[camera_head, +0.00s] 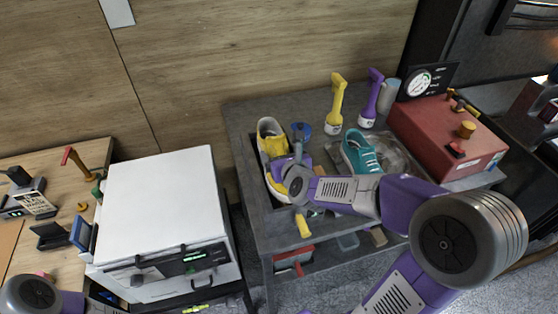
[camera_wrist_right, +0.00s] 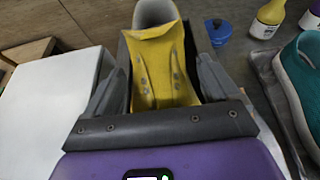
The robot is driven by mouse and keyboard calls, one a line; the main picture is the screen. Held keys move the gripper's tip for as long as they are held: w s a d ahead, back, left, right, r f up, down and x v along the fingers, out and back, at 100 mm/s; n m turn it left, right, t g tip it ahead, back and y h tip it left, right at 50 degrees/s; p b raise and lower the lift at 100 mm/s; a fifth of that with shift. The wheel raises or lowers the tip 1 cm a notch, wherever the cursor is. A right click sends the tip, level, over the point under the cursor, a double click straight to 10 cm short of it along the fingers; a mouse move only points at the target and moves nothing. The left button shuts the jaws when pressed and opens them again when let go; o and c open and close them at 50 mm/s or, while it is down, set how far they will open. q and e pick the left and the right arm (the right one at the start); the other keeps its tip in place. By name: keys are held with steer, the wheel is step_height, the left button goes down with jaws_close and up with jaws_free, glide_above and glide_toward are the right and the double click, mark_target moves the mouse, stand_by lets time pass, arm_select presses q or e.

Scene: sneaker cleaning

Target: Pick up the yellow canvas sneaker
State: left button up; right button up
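The yellow canvas sneaker (camera_head: 270,141) sits in a dark tray at the left of the grey bench, its pale heel toward the back. My right gripper (camera_head: 286,168) is over its middle and hides part of it. In the right wrist view, the sneaker (camera_wrist_right: 158,62) lies between the two grey fingers of my right gripper (camera_wrist_right: 163,85). The fingers are spread wide, one on each side of the shoe; whether they touch it is unclear. My left gripper is not in view; part of my left arm shows at the lower left.
A teal sneaker (camera_head: 361,153) sits in a tray to the right. A red box (camera_head: 447,137) is on the right. A white machine (camera_head: 165,210) stands left of the bench.

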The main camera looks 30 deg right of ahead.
steer(key=c, duration=0.9)
